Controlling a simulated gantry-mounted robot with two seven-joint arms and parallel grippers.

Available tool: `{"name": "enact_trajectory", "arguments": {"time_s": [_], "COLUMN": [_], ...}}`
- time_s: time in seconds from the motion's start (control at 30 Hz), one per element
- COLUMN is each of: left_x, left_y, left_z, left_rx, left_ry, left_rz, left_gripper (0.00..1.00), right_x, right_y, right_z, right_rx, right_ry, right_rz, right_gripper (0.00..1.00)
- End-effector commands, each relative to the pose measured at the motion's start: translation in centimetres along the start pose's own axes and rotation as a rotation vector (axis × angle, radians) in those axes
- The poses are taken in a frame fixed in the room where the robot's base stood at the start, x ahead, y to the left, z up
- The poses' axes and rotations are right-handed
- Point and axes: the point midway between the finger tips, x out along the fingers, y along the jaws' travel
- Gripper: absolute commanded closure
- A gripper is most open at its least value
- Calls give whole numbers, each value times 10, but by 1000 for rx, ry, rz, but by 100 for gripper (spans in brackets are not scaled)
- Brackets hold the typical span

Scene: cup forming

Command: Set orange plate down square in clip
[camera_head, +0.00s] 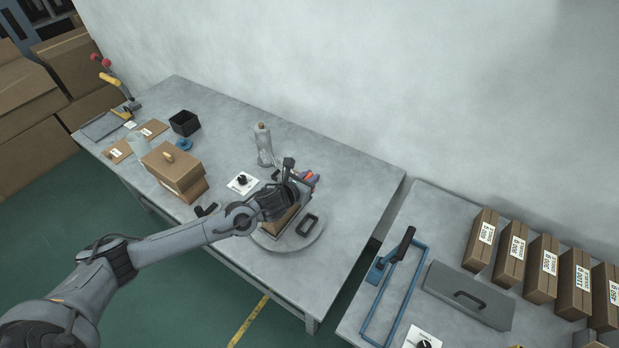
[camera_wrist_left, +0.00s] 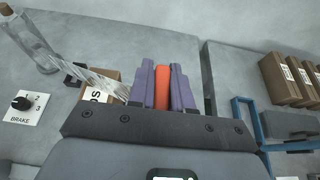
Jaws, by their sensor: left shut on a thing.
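My left gripper (camera_head: 309,179) is over the grey table, at the back edge of the round turntable (camera_head: 306,246). In the left wrist view, its purple fingers (camera_wrist_left: 162,88) are shut on the orange plate (camera_wrist_left: 162,84), which stands upright between them. In the head view the plate is only a small reddish patch beside the fingers. I cannot make out the clip for certain; my wrist and gripper cover part of the turntable area. Whether the plate touches anything below cannot be told. My right gripper is not in view.
A clear bottle (camera_head: 263,145) stands behind my wrist. A brake dial (camera_head: 242,182) lies left of it. A cardboard box (camera_head: 174,170) and a black bin (camera_head: 184,122) stand farther left. A second table with a blue frame (camera_head: 408,290) and labelled boxes (camera_head: 512,258) is at the right, across a gap.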

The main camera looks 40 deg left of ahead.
Motion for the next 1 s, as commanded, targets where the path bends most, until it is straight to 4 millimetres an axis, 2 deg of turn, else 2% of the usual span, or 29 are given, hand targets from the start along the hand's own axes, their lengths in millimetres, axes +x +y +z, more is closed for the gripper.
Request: {"name": "enact_trajectory", "arguments": {"time_s": [1.0], "left_x": [32], "left_y": [0], "left_z": [-76], "left_rx": [0], "left_ry": [-1], "left_rz": [0], "left_gripper": [100], "right_x": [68], "right_y": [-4], "right_z": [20], "right_rx": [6], "right_ry": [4], "right_rz": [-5], "right_gripper": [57]}}
